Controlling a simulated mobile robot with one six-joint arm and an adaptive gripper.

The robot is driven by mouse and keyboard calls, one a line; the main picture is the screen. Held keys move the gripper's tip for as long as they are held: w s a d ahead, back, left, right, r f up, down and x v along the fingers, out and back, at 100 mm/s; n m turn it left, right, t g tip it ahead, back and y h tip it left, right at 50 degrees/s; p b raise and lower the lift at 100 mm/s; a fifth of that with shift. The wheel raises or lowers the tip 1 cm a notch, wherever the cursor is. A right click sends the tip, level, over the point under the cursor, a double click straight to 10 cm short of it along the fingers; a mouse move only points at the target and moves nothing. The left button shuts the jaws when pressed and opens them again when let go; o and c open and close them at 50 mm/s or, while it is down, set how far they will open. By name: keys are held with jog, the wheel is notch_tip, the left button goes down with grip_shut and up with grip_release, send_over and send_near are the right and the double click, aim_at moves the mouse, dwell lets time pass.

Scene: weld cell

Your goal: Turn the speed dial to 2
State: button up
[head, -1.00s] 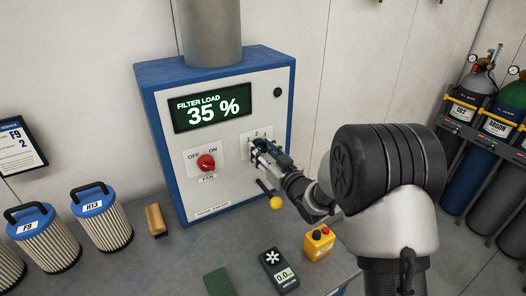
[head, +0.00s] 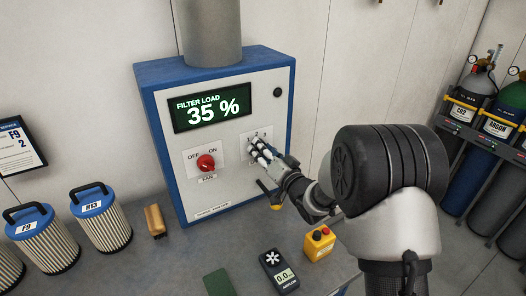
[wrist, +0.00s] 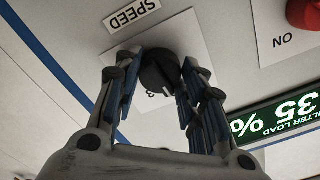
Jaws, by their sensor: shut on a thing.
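The speed dial (wrist: 160,72) is a dark round knob on a white plate, seen upside down in the wrist view below the SPEED label (wrist: 132,14). A numeral that looks like 3 shows beside it; the other numerals are hidden, so I cannot tell its setting. My gripper (wrist: 159,85) is shut on the dial, one finger on each side. In the head view my gripper (head: 262,152) is at the right part of the panel and covers the dial.
The red fan knob (head: 206,162) is left of my gripper, under the display (head: 212,107) reading 35 %. A yellow button box (head: 319,243) and a handheld meter (head: 279,271) lie on the bench below. Filters (head: 101,219) stand at left.

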jog(key=shift+m, duration=0.6)
jog(key=o, duration=1.1)
jog(key=v, duration=1.2)
